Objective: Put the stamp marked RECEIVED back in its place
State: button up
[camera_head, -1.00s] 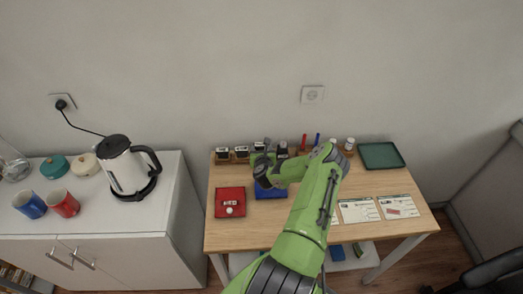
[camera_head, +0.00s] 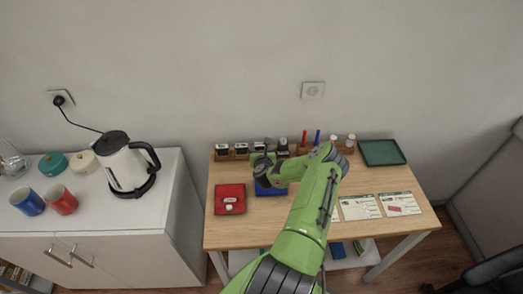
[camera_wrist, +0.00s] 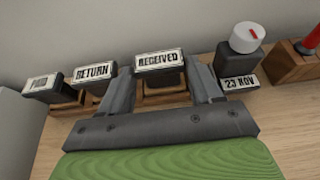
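The stamp marked RECEIVED (camera_wrist: 158,61) stands label up between the fingers of my gripper (camera_wrist: 160,80) in the wrist view. A finger lies close against each side, and the gripper looks shut on it. A wooden holder slot (camera_wrist: 166,99) shows just below the stamp. I cannot tell whether the stamp rests fully in it. In the head view my gripper (camera_head: 266,170) is at the wooden rack (camera_head: 240,156) along the table's back, and the arm hides the stamp there.
RETURN (camera_wrist: 94,73) and PAID (camera_wrist: 41,84) stamps stand to the left; a 23 NOV stamp (camera_wrist: 238,82) and a white-capped bottle (camera_wrist: 245,45) stand close on the right. A blue pad (camera_head: 270,189), red pad (camera_head: 229,199), forms (camera_head: 360,207) and green tray (camera_head: 381,152) are on the table.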

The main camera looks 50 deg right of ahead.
jog(key=shift+o, duration=0.6)
jog(key=shift+p+v, duration=0.45)
jog(key=shift+v, duration=2.15)
jog(key=shift+o, duration=0.2)
jog(key=o, duration=0.4)
jog(key=shift+o, duration=0.2)
